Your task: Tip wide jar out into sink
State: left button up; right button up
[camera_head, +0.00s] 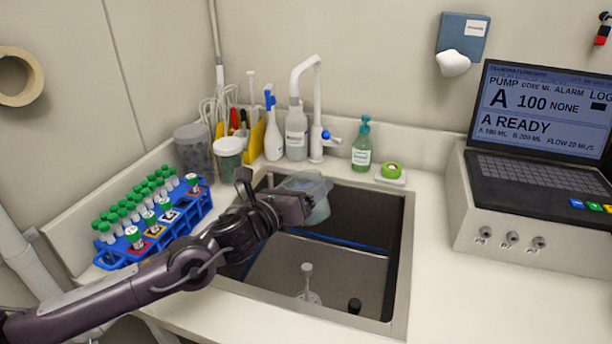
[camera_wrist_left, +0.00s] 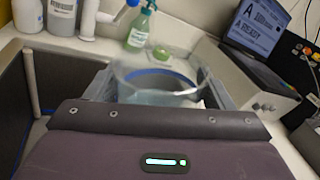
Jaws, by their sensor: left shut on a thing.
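The wide jar (camera_head: 318,211) is a clear, wide vessel with a pale bluish tint. My left gripper (camera_head: 304,205) is shut on it and holds it over the back left part of the sink (camera_head: 398,290). In the left wrist view the jar (camera_wrist_left: 158,96) is blurred, between the gripper's fingers (camera_wrist_left: 158,88). The jar looks somewhat tilted in the head view; I cannot tell whether liquid is in it. The sink basin is dark, with a drain and a pale upright stopper (camera_head: 308,285). My right gripper is not in view.
A white faucet (camera_head: 317,100) stands behind the sink. Bottles, a green soap pump (camera_head: 362,148) and a green round item (camera_head: 391,171) line the back. A pump console (camera_head: 500,215) is right.

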pick_arm(q)
jog(key=n+p, duration=0.3)
jog(key=n, duration=0.2)
jog(key=a+n+p, duration=0.1)
jog(key=n+p, duration=0.1)
jog(key=n, duration=0.1)
jog(key=shift+w+f+h+p, duration=0.2)
jog(key=shift+w+h+p, duration=0.15)
jog(key=shift+w+h, duration=0.05)
jog(key=shift+a+f+n+p, duration=0.1)
jog(key=shift+f+n+p, duration=0.15)
jog(key=shift+n, duration=0.55)
jog(key=shift+f+n, duration=0.45)
jog(key=shift+n, duration=0.55)
jog(key=n, duration=0.4)
jog(key=shift+f, duration=0.3)
jog(key=n, duration=0.4)
jog(key=shift+f, duration=0.35)
